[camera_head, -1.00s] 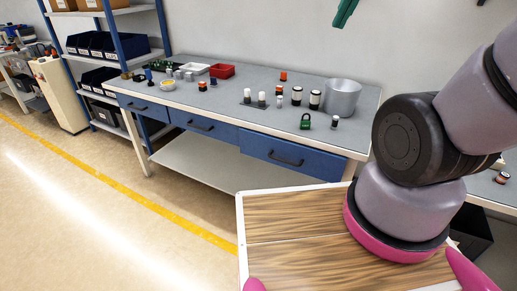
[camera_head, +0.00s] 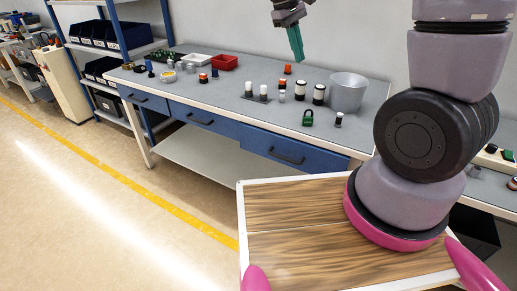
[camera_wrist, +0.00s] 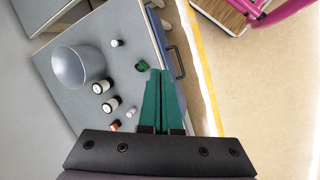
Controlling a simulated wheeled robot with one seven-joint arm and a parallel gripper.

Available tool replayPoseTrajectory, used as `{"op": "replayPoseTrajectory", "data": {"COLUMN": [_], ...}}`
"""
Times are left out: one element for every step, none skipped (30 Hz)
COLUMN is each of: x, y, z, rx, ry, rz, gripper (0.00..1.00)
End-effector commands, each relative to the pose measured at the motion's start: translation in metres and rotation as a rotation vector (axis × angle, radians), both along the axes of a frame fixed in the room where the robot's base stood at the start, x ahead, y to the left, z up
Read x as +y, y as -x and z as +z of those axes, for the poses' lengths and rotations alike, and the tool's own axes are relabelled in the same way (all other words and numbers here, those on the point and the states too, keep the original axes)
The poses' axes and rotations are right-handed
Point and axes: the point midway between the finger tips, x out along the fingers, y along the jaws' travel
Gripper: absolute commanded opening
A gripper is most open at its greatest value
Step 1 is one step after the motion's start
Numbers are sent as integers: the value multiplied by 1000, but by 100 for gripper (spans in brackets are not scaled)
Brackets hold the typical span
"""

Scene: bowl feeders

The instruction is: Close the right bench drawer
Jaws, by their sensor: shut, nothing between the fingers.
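The right bench drawer (camera_head: 262,142) is the blue front with a dark handle (camera_head: 286,157) at the right end of the bench. My gripper (camera_head: 299,60) has green fingers, shut and empty. In the head view it hangs above the back of the bench, apart from the drawer. In the wrist view the fingertips (camera_wrist: 160,72) overlap the bench edge and part of the drawer front.
On the bench top (camera_head: 235,85) stand a grey pot (camera_head: 348,92), a green padlock (camera_head: 308,118), several small bottles and a red bin (camera_head: 224,62). Two more blue drawers (camera_head: 205,120) are to the left. Floor (camera_head: 130,220) in front is clear.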

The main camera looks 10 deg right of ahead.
Motion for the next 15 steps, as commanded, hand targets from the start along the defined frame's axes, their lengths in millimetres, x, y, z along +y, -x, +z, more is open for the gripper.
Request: {"op": "replayPoseTrajectory", "data": {"x": [10, 15, 21, 26, 31, 38, 43, 48, 55, 61, 66, 73, 78, 83, 91], "y": [-8, -13, -19, -23, -27, -32, -36, -39, -43, -46, -48, -51, -53, -55, -56], "z": [-20, -29, -43, -53, -63, -77, -87, -98, -113, -124, -135, -150, -162, -174, -189], "rx": [41, 60, 87, 105, 123, 147, 164, 181, 201, 217, 231, 250, 263, 275, 291], "ry": [59, 94, 141, 177, 212, 262, 298, 335, 385, 423, 462, 513, 552, 592, 645], "rz": [61, 96, 145, 179, 214, 264, 300, 336, 387, 423, 459, 509, 547, 584, 634], "gripper": [0, 0, 0, 0, 0, 0, 0, 0, 0, 0, 0, 0, 0, 0, 0]}}
